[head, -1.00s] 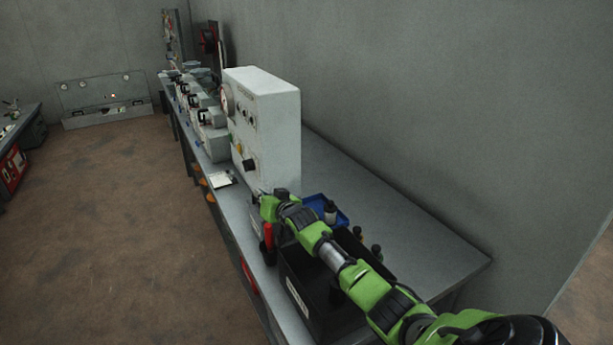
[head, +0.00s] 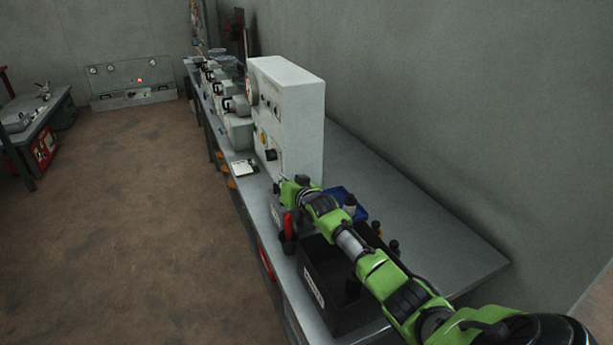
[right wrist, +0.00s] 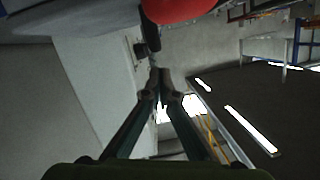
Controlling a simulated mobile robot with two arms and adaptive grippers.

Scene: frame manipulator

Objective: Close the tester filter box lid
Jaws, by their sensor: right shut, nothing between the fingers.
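The tall white-grey tester cabinet (head: 300,105) stands upright on the bench, with knobs on its front. My right gripper (head: 278,187) is at the cabinet's lower front, near its base. In the right wrist view its two fingers (right wrist: 160,76) meet at the tips, shut and empty. A dark knob-like part shows just beyond the fingertips, and I cannot tell whether they touch it. I cannot clearly make out the filter box lid or whether it is open; my right arm covers part of that area. My left gripper is not in view.
A black bin (head: 322,285) and a blue tray (head: 358,208) lie under and beside my right arm. A red-handled tool (head: 288,224) stands at the bench's front edge. Several small machines line the bench beyond the cabinet. The floor (head: 140,230) at left is clear.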

